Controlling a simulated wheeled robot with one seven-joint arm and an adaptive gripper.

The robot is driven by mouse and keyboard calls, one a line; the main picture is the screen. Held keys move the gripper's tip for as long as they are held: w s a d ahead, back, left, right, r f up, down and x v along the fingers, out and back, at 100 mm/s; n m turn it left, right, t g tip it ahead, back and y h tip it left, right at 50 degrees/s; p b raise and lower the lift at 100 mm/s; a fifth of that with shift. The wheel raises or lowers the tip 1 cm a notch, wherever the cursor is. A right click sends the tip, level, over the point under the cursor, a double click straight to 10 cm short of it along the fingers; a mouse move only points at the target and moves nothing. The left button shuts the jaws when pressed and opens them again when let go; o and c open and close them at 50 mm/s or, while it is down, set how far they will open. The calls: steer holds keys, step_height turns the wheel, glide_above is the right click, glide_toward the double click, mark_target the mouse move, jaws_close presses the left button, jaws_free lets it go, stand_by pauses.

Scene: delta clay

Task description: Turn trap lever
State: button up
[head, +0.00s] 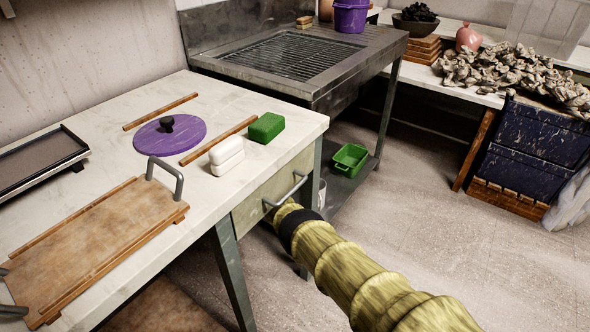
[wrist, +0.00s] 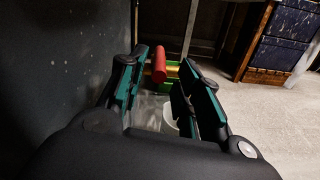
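I cannot tell how far the handle is from the fingertips, and I see no contact. In the head view the lever is not visible and my gripper is hidden beneath the worktable, behind my yellow-sleeved arm.
The white worktable (head: 96,119) with its drawer handle (head: 286,190) stands above my arm. A dark panel (wrist: 60,60) fills the wrist view's left. A green bin (head: 350,159) sits on the sink's lower shelf. A pale container (wrist: 158,112) shows beneath the fingers. Floor at right (head: 430,200) is clear.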

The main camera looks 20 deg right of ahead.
steer(key=shift+w+d+r+b, duration=0.45)
steer(key=shift+w+d+r, duration=0.25)
steer(key=shift+w+r, duration=0.2)
steer(key=shift+s+f, duration=0.1)
jaws_close()
